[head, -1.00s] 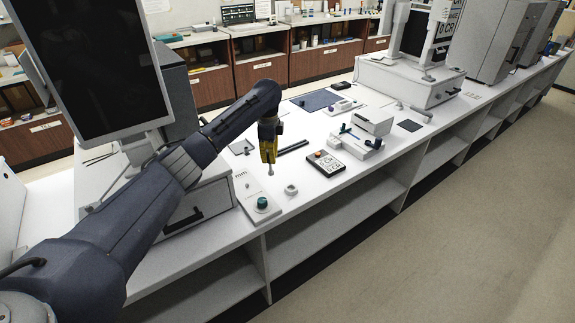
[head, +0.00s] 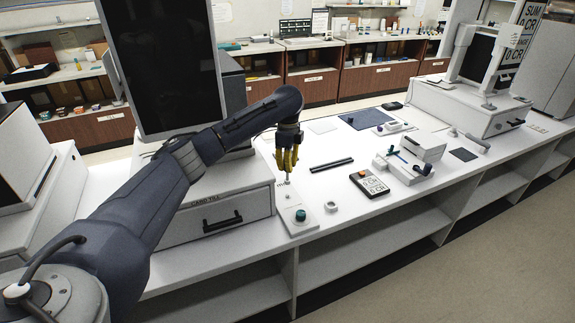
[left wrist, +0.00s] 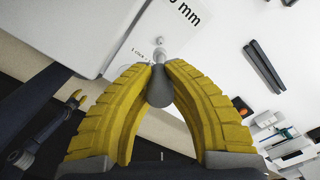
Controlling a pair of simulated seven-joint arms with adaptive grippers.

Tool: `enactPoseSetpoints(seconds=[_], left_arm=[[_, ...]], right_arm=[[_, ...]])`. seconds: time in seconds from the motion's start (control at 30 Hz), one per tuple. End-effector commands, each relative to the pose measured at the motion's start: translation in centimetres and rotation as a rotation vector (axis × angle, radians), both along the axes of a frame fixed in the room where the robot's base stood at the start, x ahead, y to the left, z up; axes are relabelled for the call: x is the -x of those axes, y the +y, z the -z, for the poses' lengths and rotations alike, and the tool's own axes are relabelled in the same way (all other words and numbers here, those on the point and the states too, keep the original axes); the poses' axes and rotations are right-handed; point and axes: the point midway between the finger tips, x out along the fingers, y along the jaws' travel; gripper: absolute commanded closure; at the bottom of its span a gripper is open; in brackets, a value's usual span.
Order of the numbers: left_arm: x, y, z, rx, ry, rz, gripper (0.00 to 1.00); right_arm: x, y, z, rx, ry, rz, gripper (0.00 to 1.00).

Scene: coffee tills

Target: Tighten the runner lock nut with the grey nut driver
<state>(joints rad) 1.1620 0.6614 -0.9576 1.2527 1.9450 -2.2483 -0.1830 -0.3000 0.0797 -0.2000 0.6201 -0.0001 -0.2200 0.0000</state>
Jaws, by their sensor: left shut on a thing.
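My left gripper (head: 287,166) has yellow fingers and points down over the counter. It is shut on the grey nut driver, whose dark grey handle (left wrist: 160,88) shows between the fingertips in the left wrist view. The driver's thin tip (head: 288,182) hangs at the back end of a white plate (head: 297,203) with a teal knob (head: 301,215). A small grey round part (left wrist: 159,41) shows past the handle; I cannot tell if it is the driver's tip or the runner lock nut. Whether the tip touches anything is unclear. My right gripper is out of view.
The card till drawer (head: 215,216) stands close on the left, below a black screen (head: 160,65). A white ring (head: 331,208) and a dark keypad box (head: 369,185) lie to the right. Black bars (head: 331,165) lie behind. A white device (head: 418,150) stands farther right.

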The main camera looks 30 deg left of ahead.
Motion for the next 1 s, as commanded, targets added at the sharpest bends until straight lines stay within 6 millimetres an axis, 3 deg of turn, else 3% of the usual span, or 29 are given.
enactPoseSetpoints(seconds=[0.17,0.67,1.0], left_arm=[[0.0,0.0,0.1,0.001,0.001,-0.001,1.00],[0.0,0.0,4.7,0.002,0.002,-0.002,1.00],[0.0,0.0,4.6,0.001,0.001,-0.002,1.00]], right_arm=[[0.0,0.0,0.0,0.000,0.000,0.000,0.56],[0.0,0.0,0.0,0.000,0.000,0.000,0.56],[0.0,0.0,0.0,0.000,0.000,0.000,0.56]])
